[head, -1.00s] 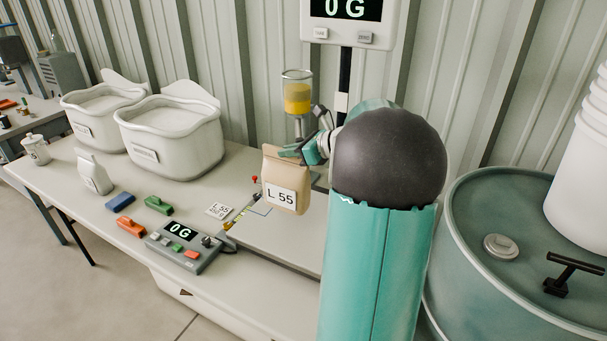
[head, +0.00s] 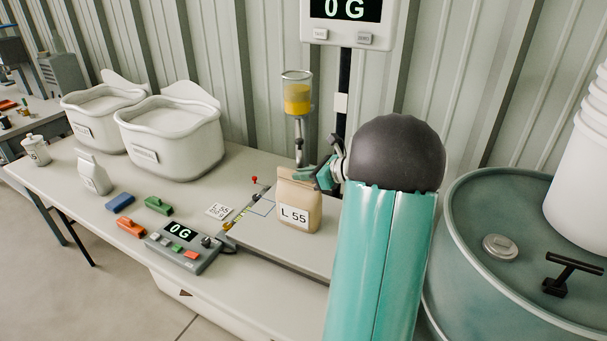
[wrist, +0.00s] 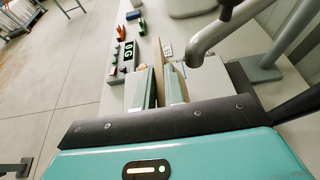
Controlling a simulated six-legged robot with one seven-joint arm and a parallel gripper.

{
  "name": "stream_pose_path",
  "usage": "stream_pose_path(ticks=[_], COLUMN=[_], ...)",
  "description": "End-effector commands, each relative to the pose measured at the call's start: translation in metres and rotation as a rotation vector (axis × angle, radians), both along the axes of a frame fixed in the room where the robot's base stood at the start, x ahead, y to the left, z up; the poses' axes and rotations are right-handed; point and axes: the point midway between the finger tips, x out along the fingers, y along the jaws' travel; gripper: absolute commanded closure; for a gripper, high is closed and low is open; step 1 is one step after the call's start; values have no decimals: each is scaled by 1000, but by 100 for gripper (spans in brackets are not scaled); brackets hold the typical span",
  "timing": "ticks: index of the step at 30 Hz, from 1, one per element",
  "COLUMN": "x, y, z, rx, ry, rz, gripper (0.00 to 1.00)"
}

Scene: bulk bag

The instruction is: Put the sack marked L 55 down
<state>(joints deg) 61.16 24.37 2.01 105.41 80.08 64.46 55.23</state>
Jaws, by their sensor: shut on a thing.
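The tan paper sack (head: 299,205) has a white label reading L 55. It is upright over the pale scale plate (head: 262,236) in the head view. Its base is at or just above the plate; I cannot tell if it touches. My gripper (head: 316,178) is shut on the top of the sack from the right. In the wrist view my gripper (wrist: 160,88) shows two teal fingers, and the sack is mostly hidden.
A dispenser with yellow contents (head: 297,98) stands behind the sack. The grey control box (head: 184,246) reads 0 G, as does the big display (head: 346,10). White tubs (head: 170,140) and a pale carton (head: 94,173) stand left. A teal drum (head: 520,245) is right.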

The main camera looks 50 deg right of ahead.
Motion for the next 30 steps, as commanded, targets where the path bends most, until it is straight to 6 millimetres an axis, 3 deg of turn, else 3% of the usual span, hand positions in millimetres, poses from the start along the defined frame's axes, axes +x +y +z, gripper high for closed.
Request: stream_pose_path(ticks=[1, 2, 5, 17, 30], x=[0, 0, 0, -4, -80], y=[0, 0, 0, -2, -24], z=[-1, -2, -2, 3, 35], rx=[0, 1, 1, -1, -1], ry=[-1, 0, 0, 1, 1], rz=[0, 0, 0, -2, -3], gripper=[100, 87, 68, 67, 67])
